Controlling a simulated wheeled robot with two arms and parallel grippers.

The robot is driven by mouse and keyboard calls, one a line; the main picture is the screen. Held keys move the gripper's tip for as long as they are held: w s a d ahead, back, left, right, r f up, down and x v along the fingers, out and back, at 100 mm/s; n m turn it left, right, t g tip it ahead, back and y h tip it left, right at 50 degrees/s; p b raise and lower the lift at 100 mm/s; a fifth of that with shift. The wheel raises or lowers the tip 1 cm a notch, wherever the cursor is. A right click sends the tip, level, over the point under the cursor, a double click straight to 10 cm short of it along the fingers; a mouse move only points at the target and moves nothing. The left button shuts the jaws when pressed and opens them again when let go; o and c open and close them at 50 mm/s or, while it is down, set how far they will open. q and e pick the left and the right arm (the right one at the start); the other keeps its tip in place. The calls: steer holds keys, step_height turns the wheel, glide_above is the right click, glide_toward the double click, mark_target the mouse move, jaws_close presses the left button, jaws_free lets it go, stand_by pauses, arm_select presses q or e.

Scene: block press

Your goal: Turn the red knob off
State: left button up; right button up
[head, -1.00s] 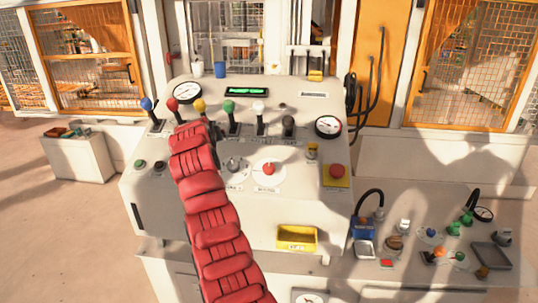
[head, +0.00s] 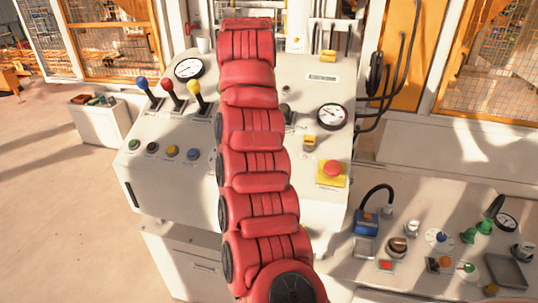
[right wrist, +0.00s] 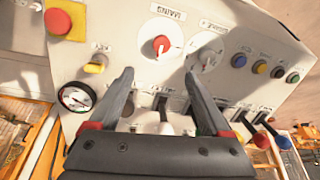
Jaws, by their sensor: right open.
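The red knob (right wrist: 161,45) sits on a round white dial beside an upside-down "MAINS" label in the right wrist view. In the head view my red arm hides it. My right gripper (right wrist: 159,75) is open and empty. Its two dark fingers point toward the panel, with the knob beyond the tips and roughly between them, apparently not touched. In the head view the gripper itself does not show. My left gripper is in neither view.
A red mushroom button on a yellow plate (head: 333,169) is right of my arm. Blue (head: 141,84), red (head: 167,86) and yellow (head: 194,87) levers stand at the left. A gauge (head: 332,116) is at the right. Small buttons (head: 172,151) line the panel's left part.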

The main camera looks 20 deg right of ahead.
steer(key=b+x, duration=0.3)
steer(key=x, duration=0.5)
steer(key=b+x, duration=0.3)
steer(key=x, duration=0.5)
steer(key=shift+w+a+f, duration=0.2)
steer(key=shift+f, duration=0.05)
jaws_close()
